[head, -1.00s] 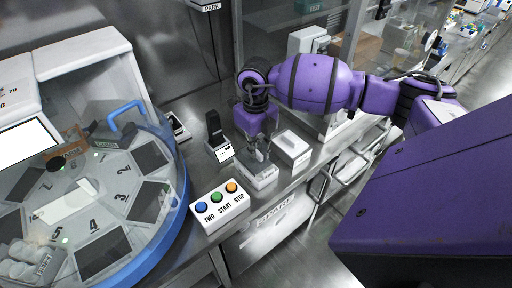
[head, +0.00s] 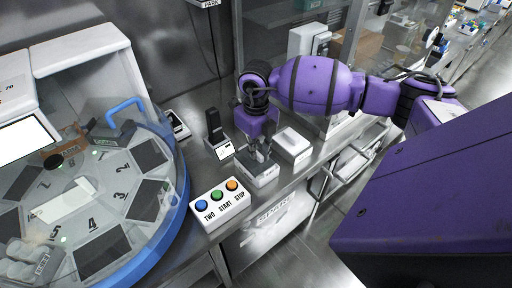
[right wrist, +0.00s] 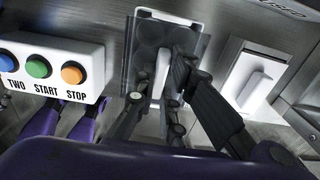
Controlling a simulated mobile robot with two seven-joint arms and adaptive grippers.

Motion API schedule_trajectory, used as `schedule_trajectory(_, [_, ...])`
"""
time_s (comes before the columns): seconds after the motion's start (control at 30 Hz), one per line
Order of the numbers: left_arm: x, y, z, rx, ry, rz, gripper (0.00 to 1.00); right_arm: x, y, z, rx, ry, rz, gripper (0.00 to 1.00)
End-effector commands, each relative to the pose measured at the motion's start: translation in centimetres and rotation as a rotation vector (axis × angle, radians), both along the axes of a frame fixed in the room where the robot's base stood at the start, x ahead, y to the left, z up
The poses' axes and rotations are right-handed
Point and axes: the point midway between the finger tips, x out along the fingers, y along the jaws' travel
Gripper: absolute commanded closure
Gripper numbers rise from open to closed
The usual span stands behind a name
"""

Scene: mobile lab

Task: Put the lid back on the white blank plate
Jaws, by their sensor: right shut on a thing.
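My right gripper (head: 262,157) points down over a plate on the steel bench and is shut on the raised handle of a lid. In the right wrist view the gripper (right wrist: 160,98) has its fingers around the pale handle. The lid (right wrist: 144,55) looks grey and see-through, with faint round shapes under it. The white blank plate (right wrist: 168,17) shows as a white edge past the lid's far end. In the head view the lid and plate (head: 258,180) look stacked; I cannot tell whether they touch. My left gripper is not in view.
A white block with a raised bar (head: 293,143) sits close to the right. A button box (head: 220,205) with blue, green and orange buttons stands in front. A black upright device (head: 215,130) is behind left. A round numbered machine (head: 95,200) fills the left.

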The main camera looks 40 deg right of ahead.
Motion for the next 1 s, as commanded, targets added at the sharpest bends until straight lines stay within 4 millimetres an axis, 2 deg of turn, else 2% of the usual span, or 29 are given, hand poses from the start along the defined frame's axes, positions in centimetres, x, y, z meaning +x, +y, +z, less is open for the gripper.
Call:
schedule_trajectory(0.63, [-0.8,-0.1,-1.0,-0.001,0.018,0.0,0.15,0.0,0.0,-1.7,0.0,0.002,0.0,1.0])
schedule_trajectory(0.67, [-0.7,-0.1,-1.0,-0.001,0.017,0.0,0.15,0.0,0.0,-1.6,0.0,0.001,0.0,0.86])
schedule_trajectory(0.8, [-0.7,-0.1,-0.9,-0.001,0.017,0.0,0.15,0.0,0.0,-1.6,0.0,0.0,0.0,0.68])
schedule_trajectory(1.0, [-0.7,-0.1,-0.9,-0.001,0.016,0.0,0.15,0.0,0.0,-1.6,0.0,0.0,0.0,0.68])
